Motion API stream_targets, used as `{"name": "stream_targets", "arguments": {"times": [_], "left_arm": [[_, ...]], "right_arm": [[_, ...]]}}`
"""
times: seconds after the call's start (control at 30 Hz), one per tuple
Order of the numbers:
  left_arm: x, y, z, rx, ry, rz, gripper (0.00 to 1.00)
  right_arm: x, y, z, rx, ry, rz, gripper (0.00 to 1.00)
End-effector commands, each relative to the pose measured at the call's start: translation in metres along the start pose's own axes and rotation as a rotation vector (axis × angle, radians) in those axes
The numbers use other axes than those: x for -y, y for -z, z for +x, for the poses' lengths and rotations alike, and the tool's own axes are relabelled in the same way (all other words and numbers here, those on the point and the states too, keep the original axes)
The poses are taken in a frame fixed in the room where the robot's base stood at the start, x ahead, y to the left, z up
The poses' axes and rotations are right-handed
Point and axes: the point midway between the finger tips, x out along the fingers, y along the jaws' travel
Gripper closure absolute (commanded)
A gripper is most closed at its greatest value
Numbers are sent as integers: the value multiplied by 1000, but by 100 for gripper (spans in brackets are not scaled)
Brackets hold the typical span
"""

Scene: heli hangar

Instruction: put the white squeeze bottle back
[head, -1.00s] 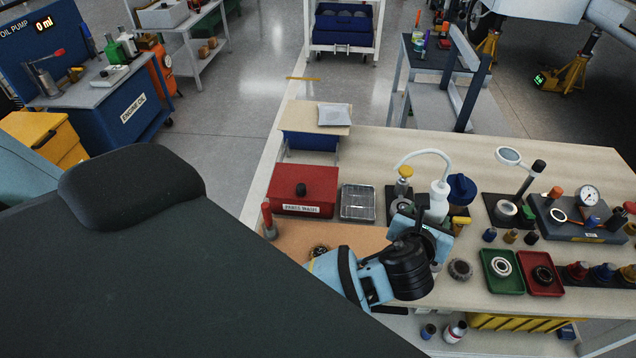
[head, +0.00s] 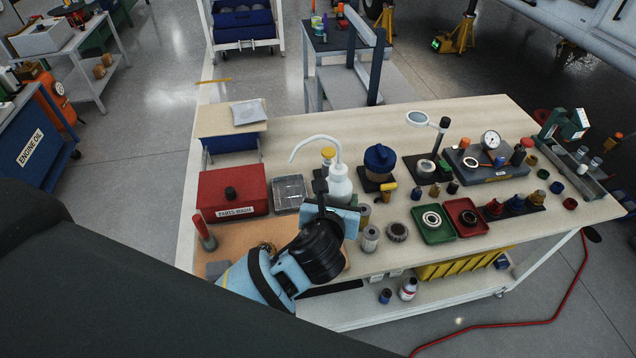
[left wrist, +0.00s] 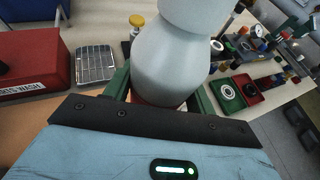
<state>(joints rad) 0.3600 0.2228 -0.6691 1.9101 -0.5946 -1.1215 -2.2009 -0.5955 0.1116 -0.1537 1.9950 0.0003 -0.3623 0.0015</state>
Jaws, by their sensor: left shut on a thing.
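The white squeeze bottle (head: 340,184) has a long curved spout and stands roughly upright in my left gripper (head: 336,204). In the left wrist view its pale body (left wrist: 170,65) sits between the two green fingers, shut on it. The bottle's base is hidden by the gripper, so I cannot tell whether it touches the bench (head: 470,120). Just behind it is a yellow-capped item (head: 328,153) beside a dark upright piece. My right gripper is not in view.
A red parts wash box (head: 232,192) and a wire basket (head: 290,193) lie left of the bottle. A blue-topped container (head: 380,160) stands to its right. Metal cylinders (head: 370,238), a green tray (head: 433,222) and a red tray (head: 464,217) lie front right. The back-centre bench top is clear.

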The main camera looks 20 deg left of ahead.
Motion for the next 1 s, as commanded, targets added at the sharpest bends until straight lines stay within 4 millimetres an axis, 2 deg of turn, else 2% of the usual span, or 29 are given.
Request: {"name": "stream_targets", "arguments": {"times": [0.03,0.2,0.33,0.5,0.63,1.0], "left_arm": [[-17,10,-11,-4,4,3,57],[-62,29,-54,-4,37,16,57],[-84,33,-84,3,70,35,57],[-97,32,-110,11,103,53,57],[-99,31,-117,13,113,58,57],[-99,31,-117,13,112,57,57]], "right_arm": [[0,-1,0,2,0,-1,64],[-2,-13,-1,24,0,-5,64],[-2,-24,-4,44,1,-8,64],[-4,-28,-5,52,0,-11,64],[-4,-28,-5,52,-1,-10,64],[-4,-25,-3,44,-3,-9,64]]}}
